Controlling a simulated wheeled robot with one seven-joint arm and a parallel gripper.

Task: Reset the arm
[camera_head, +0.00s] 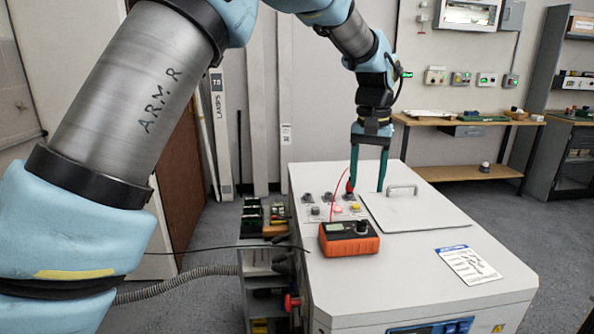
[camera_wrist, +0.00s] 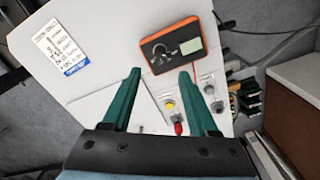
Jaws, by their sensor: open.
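My gripper (camera_head: 367,188) is at the end of my raised arm, over the back part of a white cabinet (camera_head: 440,281). Its two green fingers are apart with nothing between them; they also show open in the wrist view (camera_wrist: 159,75). A red plug (camera_head: 349,187) with a thin red lead stands at the cabinet's row of terminals, close to one finger in the head view. I cannot tell whether finger and plug touch.
An orange multimeter (camera_head: 348,238) lies on the cabinet top, with a paper label (camera_head: 467,264) further right. A flat lid with a handle (camera_head: 402,189) is beside the gripper. A shelf of parts (camera_head: 264,222) stands left; a wooden workbench (camera_head: 463,119) is behind.

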